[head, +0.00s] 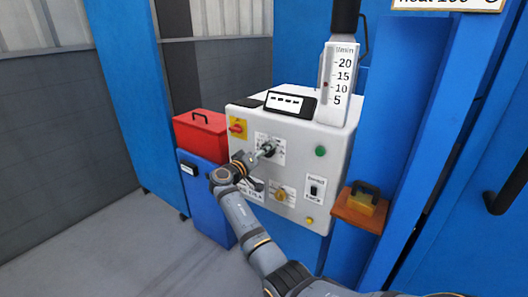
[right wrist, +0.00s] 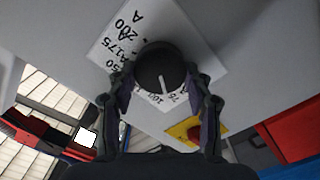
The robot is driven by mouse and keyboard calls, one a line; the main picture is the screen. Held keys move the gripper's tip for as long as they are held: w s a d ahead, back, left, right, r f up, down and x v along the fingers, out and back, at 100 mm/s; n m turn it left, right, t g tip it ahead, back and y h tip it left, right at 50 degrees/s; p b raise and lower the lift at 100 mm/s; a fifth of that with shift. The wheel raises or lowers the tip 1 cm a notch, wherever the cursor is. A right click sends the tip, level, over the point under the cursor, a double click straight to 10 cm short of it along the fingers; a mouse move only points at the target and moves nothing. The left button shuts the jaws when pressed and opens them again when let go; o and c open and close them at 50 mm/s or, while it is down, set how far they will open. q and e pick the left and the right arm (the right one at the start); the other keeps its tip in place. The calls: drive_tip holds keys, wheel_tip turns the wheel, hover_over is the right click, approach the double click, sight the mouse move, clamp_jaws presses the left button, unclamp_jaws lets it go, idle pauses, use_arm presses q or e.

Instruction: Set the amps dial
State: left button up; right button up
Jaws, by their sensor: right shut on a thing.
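The amps dial is a round black knob (right wrist: 158,66) with a white pointer line, on a white scale plate (right wrist: 112,45) marked with numbers and "200 A". In the right wrist view the pointer aims toward the picture's bottom, near the small numbers between the fingers. I cannot read its exact setting. My right gripper (head: 264,151) reaches the dial on the front of the white control box (head: 300,141). Its fingers (right wrist: 162,100) are shut on the knob from both sides and hide part of the scale. My left gripper is not in view.
Around the dial are a red switch on a yellow plate (head: 238,126), a green button (head: 320,151), a yellow knob (head: 282,196) and a black switch (head: 314,189). A red toolbox (head: 200,135) stands left.

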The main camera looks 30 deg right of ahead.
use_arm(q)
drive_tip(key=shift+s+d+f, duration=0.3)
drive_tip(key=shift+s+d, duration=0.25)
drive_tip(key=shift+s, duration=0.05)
use_arm(e)
drive_tip(key=shift+f+n, duration=0.1)
drive_tip(key=shift+n, duration=1)
drive_tip(key=o, duration=1.2)
drive_tip(key=shift+a, duration=0.1)
drive_tip(key=shift+c, duration=0.2)
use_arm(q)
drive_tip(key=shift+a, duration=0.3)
use_arm(e)
drive_tip(key=v, duration=0.7)
drive_tip(key=shift+a, duration=0.2)
